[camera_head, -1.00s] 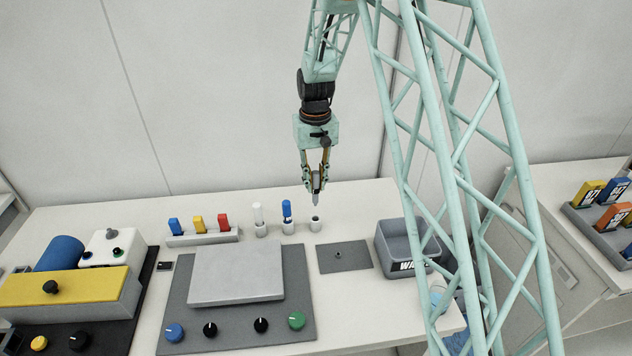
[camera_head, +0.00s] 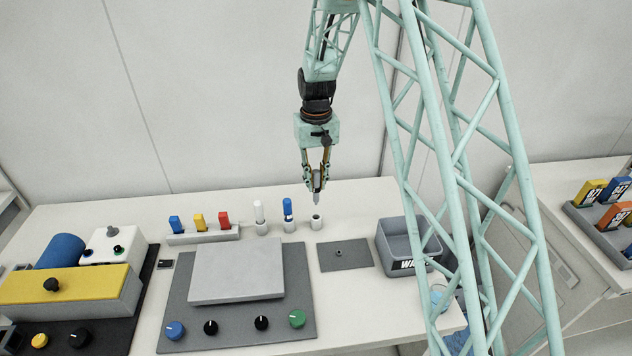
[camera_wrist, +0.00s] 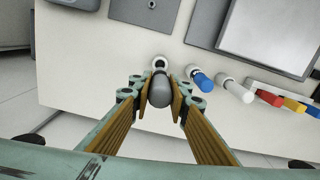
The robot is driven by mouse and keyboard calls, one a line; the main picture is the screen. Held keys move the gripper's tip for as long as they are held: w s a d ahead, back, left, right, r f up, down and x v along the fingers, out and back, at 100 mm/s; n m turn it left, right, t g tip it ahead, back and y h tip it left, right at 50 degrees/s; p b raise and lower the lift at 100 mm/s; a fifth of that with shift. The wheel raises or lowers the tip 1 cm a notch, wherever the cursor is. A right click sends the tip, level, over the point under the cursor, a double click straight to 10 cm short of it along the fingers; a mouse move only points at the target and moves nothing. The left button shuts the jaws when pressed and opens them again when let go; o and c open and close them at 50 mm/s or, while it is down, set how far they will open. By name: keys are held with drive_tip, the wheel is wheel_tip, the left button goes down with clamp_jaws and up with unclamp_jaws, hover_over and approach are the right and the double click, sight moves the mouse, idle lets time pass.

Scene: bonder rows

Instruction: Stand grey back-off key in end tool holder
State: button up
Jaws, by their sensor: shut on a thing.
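My gripper (camera_head: 316,183) is shut on the grey back-off key (camera_head: 317,199), which hangs upright with its lower end just above the end tool holder (camera_head: 316,222). In the wrist view the key's rounded grey top (camera_wrist: 160,92) sits between my gripper's fingers (camera_wrist: 160,98). The end tool holder (camera_wrist: 160,62) is a white ring with a dark opening, seen just beyond the key. It looks empty. A small gap shows between key and holder in the head view. The exact alignment cannot be told.
Two neighbouring holders carry a blue tool (camera_head: 288,209) and a white tool (camera_head: 259,212), close to the left. A rack with blue, yellow and red blocks (camera_head: 203,236) stands further left. A grey bin (camera_head: 384,238) and a flat grey plate (camera_head: 345,256) lie to the right and front.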

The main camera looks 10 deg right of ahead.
sight(316, 204)
drive_tip(key=shift+f+b, duration=1.6)
drive_tip(key=shift+f, duration=1.15)
drive_tip(key=shift+f+b, duration=1.6)
drive_tip(key=shift+f, duration=1.1)
idle(0.4)
drive_tip(key=o, duration=1)
drive_tip(key=shift+o, duration=0.2)
drive_tip(key=shift+r, duration=0.1)
drive_tip(key=shift+r, duration=5.95)
